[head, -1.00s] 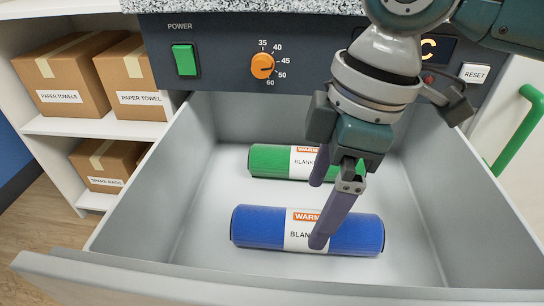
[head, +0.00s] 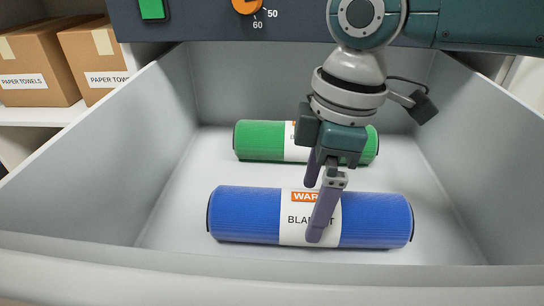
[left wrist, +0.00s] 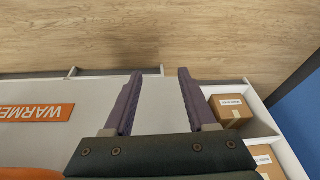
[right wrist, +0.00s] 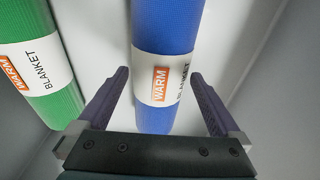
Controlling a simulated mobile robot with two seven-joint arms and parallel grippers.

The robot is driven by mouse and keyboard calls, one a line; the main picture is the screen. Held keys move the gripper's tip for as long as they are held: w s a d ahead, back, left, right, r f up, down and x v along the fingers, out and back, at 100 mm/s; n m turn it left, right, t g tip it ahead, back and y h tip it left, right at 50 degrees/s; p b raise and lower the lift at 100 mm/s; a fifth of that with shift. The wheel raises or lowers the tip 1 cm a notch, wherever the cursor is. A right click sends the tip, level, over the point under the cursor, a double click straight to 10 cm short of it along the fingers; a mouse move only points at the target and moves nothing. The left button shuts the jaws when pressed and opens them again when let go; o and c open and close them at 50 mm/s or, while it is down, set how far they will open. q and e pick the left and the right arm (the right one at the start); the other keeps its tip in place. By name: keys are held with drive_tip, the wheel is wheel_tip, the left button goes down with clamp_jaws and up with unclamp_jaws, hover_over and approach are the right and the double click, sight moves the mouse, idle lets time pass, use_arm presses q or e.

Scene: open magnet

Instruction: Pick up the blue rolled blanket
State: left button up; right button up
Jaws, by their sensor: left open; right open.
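The blue rolled blanket (head: 245,215) lies crosswise near the front of the open drawer, with a white and orange label around its middle. My right gripper (head: 318,210) is over its label, pointing down. In the right wrist view, the blue blanket (right wrist: 166,60) runs between the two open fingers of the right gripper (right wrist: 160,100), one on each side, with nothing gripped. Whether the fingers touch it I cannot tell. My left gripper (left wrist: 160,100) shows only in its own wrist view, open and empty, above the floor and a grey surface.
A green rolled blanket (head: 262,140) lies behind the blue one in the drawer (head: 165,225), partly hidden by my right gripper. The drawer walls rise around both. Shelves with cardboard boxes (head: 38,70) stand at the left. An orange knob (head: 246,5) is above the drawer.

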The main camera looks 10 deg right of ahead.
wheel_tip(320, 180, down, 2)
drive_tip(key=shift+a+f, duration=0.15)
drive_tip(key=shift+c, duration=0.6)
clamp_jaws()
